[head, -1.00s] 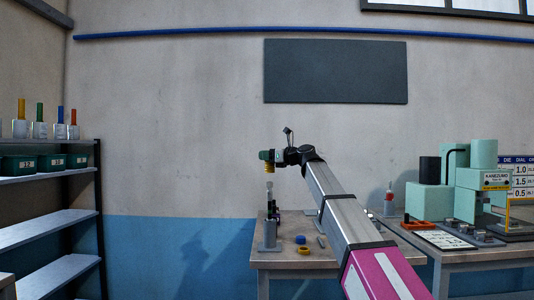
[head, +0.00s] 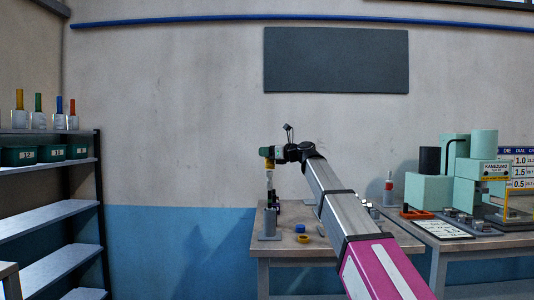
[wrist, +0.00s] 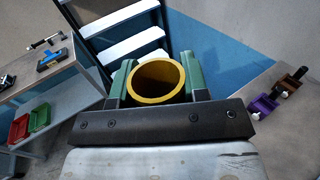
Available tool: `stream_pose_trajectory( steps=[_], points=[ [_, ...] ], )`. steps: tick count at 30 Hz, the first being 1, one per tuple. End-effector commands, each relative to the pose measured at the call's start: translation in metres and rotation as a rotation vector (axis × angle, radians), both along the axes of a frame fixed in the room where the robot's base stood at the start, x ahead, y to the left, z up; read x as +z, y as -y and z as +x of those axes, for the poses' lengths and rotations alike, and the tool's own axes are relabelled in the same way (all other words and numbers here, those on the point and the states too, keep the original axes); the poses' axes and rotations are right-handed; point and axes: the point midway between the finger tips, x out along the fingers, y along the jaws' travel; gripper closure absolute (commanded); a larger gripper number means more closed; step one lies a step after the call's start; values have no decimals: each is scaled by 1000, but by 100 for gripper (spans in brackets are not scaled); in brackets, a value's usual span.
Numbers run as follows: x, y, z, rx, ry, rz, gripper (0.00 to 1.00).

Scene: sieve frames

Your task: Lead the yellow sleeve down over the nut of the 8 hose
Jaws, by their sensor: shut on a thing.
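My gripper (head: 267,152) is shut on the yellow sleeve (head: 269,164), with its green fingers on either side. In the wrist view the sleeve (wrist: 158,80) is an open yellow ring gripped between the fingers; no hose shows clearly inside it. In the head view the sleeve hangs upright right above the pale upright hose end (head: 269,188), roughly in line with it. The hose end stands in a grey holder (head: 269,226) at the bench's left end.
A blue ring (head: 300,228) and a yellow ring (head: 303,239) lie on the bench. Purple (wrist: 262,107) and brown (wrist: 290,82) clamps show in the wrist view. A mint-green press (head: 478,180) stands on the right bench. A shelf (head: 50,165) with green bins is at left.

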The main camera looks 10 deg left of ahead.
Motion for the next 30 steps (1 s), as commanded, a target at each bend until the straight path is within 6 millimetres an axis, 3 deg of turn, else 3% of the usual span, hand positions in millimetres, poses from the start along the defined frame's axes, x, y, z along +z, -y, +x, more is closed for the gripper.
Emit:
stream_pose_trajectory(
  steps=[30],
  points=[
    [-25, 0, 0, 0, 0, 0, 81]
  ],
)
